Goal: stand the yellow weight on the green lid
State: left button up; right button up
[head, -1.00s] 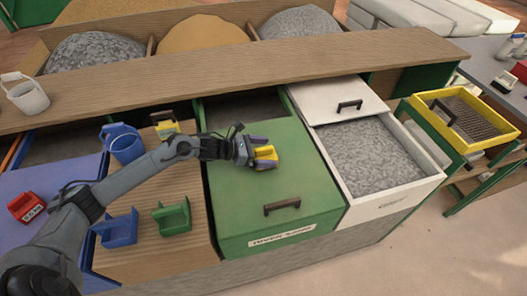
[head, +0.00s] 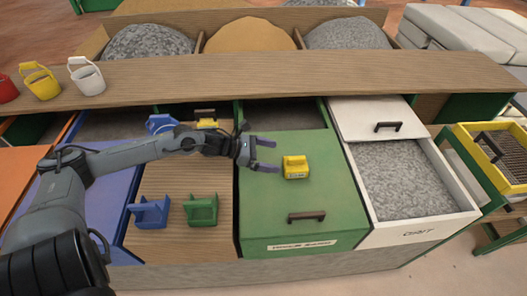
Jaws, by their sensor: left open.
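The yellow weight (head: 295,168) stands upright on the green lid (head: 327,214), near the middle of its top. My left gripper (head: 268,155) is open and empty. Its fingers are just left of the weight and appear apart from it. My right gripper is not in view.
A dark handle (head: 306,216) sticks up at the lid's front. A blue weight (head: 150,212) and a green weight (head: 201,210) stand on the wooden lid to the left. An open grit bin (head: 405,180) lies right. Buckets, one yellow (head: 41,82), stand on the back shelf.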

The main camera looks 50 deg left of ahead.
pick_arm(q)
jog(key=shift+p+v, duration=0.35)
jog(key=shift+v, duration=0.65)
